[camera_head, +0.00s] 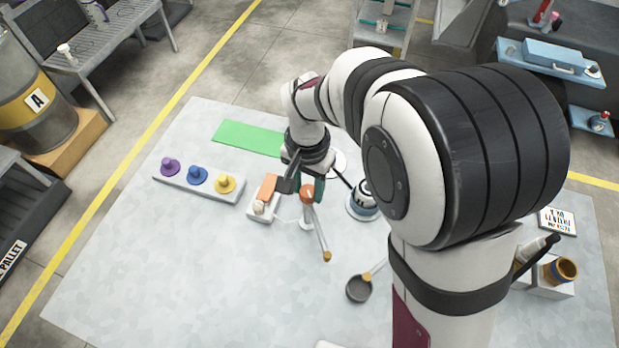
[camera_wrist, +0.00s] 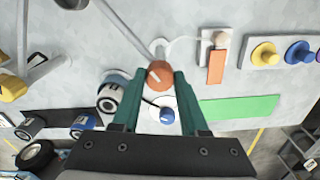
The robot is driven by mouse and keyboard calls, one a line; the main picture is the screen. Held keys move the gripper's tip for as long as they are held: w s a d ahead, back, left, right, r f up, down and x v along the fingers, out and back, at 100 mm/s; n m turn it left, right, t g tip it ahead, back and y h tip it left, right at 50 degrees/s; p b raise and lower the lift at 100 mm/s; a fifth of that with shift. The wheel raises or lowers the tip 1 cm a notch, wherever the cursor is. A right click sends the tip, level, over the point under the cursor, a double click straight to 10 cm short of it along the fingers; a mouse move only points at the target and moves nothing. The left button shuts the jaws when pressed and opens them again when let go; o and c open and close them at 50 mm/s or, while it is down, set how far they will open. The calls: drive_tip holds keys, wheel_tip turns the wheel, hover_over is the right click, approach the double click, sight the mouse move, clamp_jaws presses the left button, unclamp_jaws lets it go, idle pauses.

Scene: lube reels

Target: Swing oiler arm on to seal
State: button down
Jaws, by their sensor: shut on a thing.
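My gripper (camera_head: 306,184) points down over the grey work mat, and its teal fingers show in the wrist view (camera_wrist: 162,78). They are shut on an orange knob (camera_wrist: 158,73), which also shows in the head view (camera_head: 307,192). A thin grey arm (camera_head: 318,232) runs from beside the knob toward the front, ending in a tan tip (camera_head: 327,256). Left of the knob is a small white base with an orange pad (camera_head: 267,187) and a cream knob (camera_head: 259,207). I cannot tell which part is the seal.
Purple (camera_head: 169,167), blue (camera_head: 197,176) and yellow (camera_head: 224,183) pegs stand on a grey strip at left. A green mat (camera_head: 248,138) lies behind. A blue-and-white canister (camera_head: 363,204) stands close right. A dark round pan (camera_head: 359,289) lies in front. The front left is clear.

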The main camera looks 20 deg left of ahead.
drive_tip(key=n, duration=0.4)
drive_tip(key=shift+n, duration=0.4)
drive_tip(key=n, duration=0.4)
drive_tip(key=shift+n, duration=0.3)
drive_tip(key=n, duration=0.4)
drive_tip(key=shift+n, duration=2.5)
drive_tip(key=shift+c, duration=2.1)
unclamp_jaws()
